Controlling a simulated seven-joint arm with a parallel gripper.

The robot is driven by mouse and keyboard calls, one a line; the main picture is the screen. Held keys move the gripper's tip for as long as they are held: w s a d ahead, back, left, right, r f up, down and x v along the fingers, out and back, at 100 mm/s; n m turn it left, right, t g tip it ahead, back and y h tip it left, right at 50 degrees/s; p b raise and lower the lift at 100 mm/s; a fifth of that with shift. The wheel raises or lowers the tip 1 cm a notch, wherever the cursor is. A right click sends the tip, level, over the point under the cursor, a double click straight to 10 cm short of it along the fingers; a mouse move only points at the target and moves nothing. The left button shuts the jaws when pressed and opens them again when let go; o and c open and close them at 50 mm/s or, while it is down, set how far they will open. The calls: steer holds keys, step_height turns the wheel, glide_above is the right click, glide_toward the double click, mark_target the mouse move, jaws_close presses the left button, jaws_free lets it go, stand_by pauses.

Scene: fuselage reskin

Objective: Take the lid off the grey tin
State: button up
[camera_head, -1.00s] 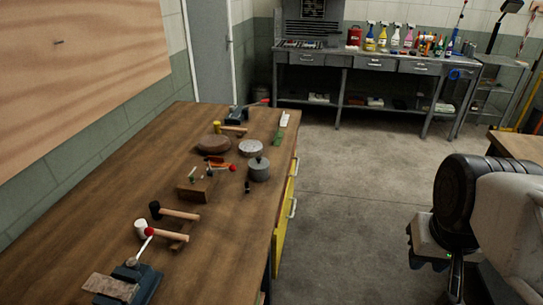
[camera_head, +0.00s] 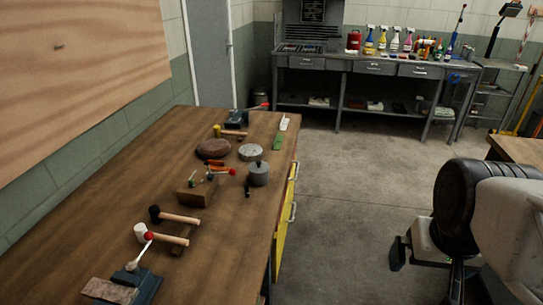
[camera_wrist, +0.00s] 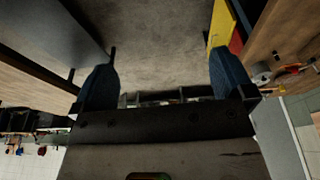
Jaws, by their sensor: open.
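The grey tin (camera_head: 259,176) stands upright near the right edge of the wooden workbench (camera_head: 110,205) in the head view, with its lid on and a dark knob on top. My gripper (camera_head: 402,252) is at the right of the head view, over the floor, well apart from the bench and the tin. In the wrist view my gripper (camera_wrist: 162,88) has its two dark fingers wide apart with nothing between them.
Beside the tin are a round grey disc (camera_head: 250,152), a brown round block (camera_head: 213,148), a small dark item (camera_head: 247,190) and a wooden block with tools (camera_head: 196,191). Mallets (camera_head: 175,215) and a clamp (camera_head: 130,280) lie nearer. Floor between bench and arm is clear.

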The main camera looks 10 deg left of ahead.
steer(key=w+a+r+n, duration=0.2)
steer(key=w+a, duration=0.1)
steer(key=w, duration=0.5)
steer(key=w+a+r+n, duration=0.1)
steer(key=w+a+r, duration=0.15)
steer(key=w, duration=0.45)
steer(key=n+g, duration=0.3)
steer(key=n, duration=0.5)
glide_above(258, 162)
steer(key=f, duration=1)
steer(key=d+f, duration=0.1)
steer(key=f, duration=0.4)
steer(key=shift+f, duration=0.4)
steer(key=shift+w+a+f, duration=0.15)
steer(key=shift+a+f, duration=0.1)
steer(key=shift+a, duration=0.2)
